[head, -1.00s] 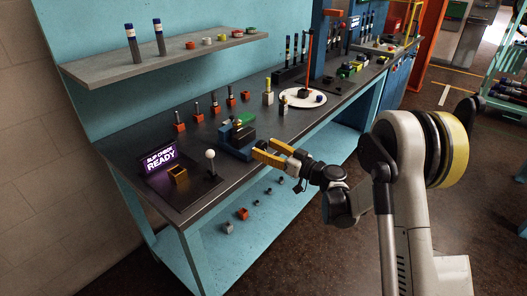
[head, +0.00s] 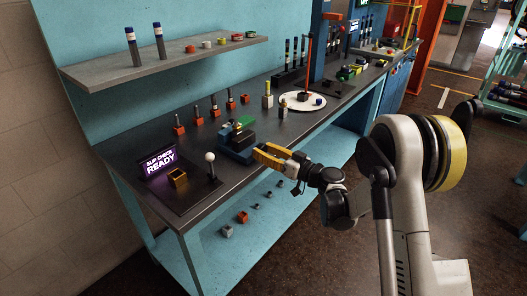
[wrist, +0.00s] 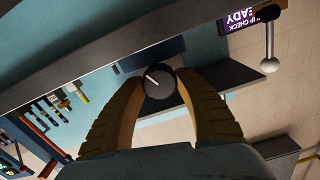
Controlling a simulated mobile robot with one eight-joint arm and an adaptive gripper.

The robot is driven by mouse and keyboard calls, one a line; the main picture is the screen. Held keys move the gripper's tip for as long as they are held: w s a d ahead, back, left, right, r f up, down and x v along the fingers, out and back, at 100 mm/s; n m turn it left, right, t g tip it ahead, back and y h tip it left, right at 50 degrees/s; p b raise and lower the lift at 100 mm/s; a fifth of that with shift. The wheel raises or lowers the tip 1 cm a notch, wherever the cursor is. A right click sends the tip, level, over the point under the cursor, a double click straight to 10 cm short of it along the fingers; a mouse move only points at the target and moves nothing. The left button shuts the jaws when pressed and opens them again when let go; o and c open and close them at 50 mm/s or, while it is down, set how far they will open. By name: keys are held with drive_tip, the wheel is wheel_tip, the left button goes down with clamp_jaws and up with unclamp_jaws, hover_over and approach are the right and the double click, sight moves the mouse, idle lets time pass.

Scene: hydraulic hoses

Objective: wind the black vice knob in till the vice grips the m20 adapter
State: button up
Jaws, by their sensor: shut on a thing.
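The blue vice (head: 236,154) stands near the front edge of the dark bench, with black blocks on top. A small brass-and-green piece sits at its top, likely the m20 adapter (head: 240,126); it is too small to tell how the jaws meet it. My gripper (head: 258,151), with yellow fingers, reaches the vice from the right. In the wrist view the round black knob (wrist: 159,84), with a white line on its face, sits between the fingertips, and my gripper is shut on it. In the head view the fingers hide the knob.
A white round plate (head: 302,102) with small parts lies to the right. A shelf (head: 165,62) hangs behind.

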drive_tip(key=m, duration=0.4)
drive_tip(key=shift+m, duration=0.3)
drive_tip(key=m, duration=0.3)
drive_tip(key=shift+w+m, duration=0.1)
drive_tip(key=shift+m, duration=0.2)
drive_tip(key=m, duration=0.3)
drive_tip(key=shift+f+m, duration=0.1)
drive_tip(key=shift+m, duration=2.1)
drive_tip(key=o, duration=1.2)
drive_tip(key=shift+d, duration=0.1)
